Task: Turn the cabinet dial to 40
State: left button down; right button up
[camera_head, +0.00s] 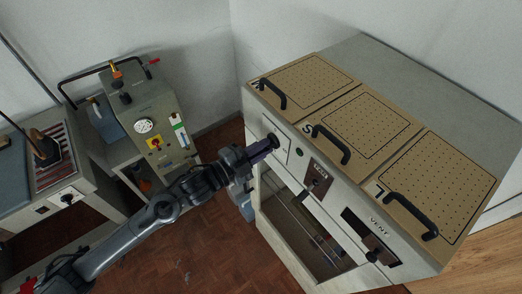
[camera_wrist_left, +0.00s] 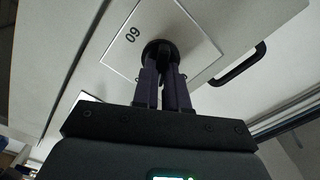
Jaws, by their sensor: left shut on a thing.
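The cabinet (camera_head: 257,122) stands at the right, with a pale dial plate (camera_head: 283,150) at the left end of its front. My left gripper (camera_head: 270,143) reaches that plate from the left and is shut on the dial. In the left wrist view the black round dial (camera_wrist_left: 157,46) sits on the white plate (camera_wrist_left: 190,25), between the purple-grey fingers of the gripper (camera_wrist_left: 166,68). A printed number on the plate looks like 60 upside down. The fingers hide part of the dial, and I cannot tell its pointer setting. My right gripper is not in view.
The cabinet top has several perforated lids with black handles (camera_head: 331,145). Right of the dial are a dark switch plate (camera_head: 319,180) and a vent slot (camera_head: 370,238); below is an open bay. A grey-green machine (camera_head: 147,112) with a gauge stands at the left. Floor shows between.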

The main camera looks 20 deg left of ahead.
pick_arm(q)
jog(key=shift+f+m+b, duration=0.15)
jog(key=shift+m+b, duration=1.8)
jog(key=shift+m, duration=1.05)
jog(key=c, duration=1.2)
grip_release()
jog(key=shift+o, duration=0.2)
jog(key=b+v, duration=0.2)
jog(key=v, duration=0.8)
jog(key=shift+s+a, duration=0.2)
jog(key=shift+s, duration=0.15)
